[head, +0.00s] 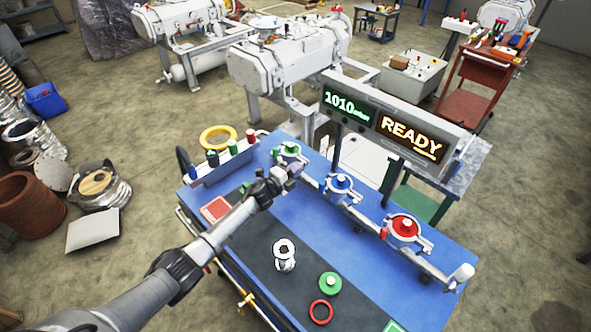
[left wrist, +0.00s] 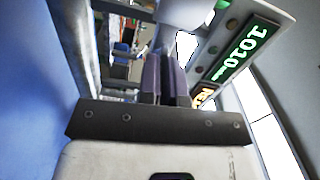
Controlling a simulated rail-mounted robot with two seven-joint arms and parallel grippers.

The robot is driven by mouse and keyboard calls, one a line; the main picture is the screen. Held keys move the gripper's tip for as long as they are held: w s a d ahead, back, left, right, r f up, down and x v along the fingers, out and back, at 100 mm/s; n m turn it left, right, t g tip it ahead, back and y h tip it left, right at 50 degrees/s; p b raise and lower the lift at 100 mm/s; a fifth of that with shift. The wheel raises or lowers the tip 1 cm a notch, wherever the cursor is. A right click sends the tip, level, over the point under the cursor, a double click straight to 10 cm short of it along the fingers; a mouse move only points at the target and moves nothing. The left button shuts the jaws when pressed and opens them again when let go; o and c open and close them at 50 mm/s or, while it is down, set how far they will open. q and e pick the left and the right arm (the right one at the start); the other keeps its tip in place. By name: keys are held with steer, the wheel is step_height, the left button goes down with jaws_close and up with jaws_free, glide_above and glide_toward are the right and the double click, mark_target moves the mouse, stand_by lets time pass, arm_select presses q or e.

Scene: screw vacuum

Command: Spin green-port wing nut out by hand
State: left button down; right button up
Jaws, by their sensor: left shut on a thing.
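The green port (head: 290,150) is a ringed fitting with a green centre at the left end of the metal manifold on the blue bench. My left gripper (head: 291,171) is at the near side of this port, its fingers shut at the clamp. The wing nut is hidden by the fingers, so I cannot make out its wings. In the left wrist view the two dark fingers (left wrist: 166,76) stand close together, with a pale rounded part behind them. My right gripper is in neither view.
The blue port (head: 340,184) and red port (head: 404,228) sit further right along the manifold. A display panel (head: 390,115) reads 1010 and READY. A metal fitting (head: 284,256), a green cap (head: 330,283) and a red ring (head: 321,312) lie on the dark mat.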

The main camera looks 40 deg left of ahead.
arm_select(q)
steer(key=c, duration=1.4)
jaws_free()
steer(key=shift+f, duration=0.1)
steer(key=shift+o, duration=0.6)
steer(key=s+a+p, duration=0.1)
steer(key=s, duration=1.2)
steer(key=shift+s+a+p, duration=0.15)
steer(key=shift+s+p, duration=0.15)
steer(key=shift+s, duration=0.05)
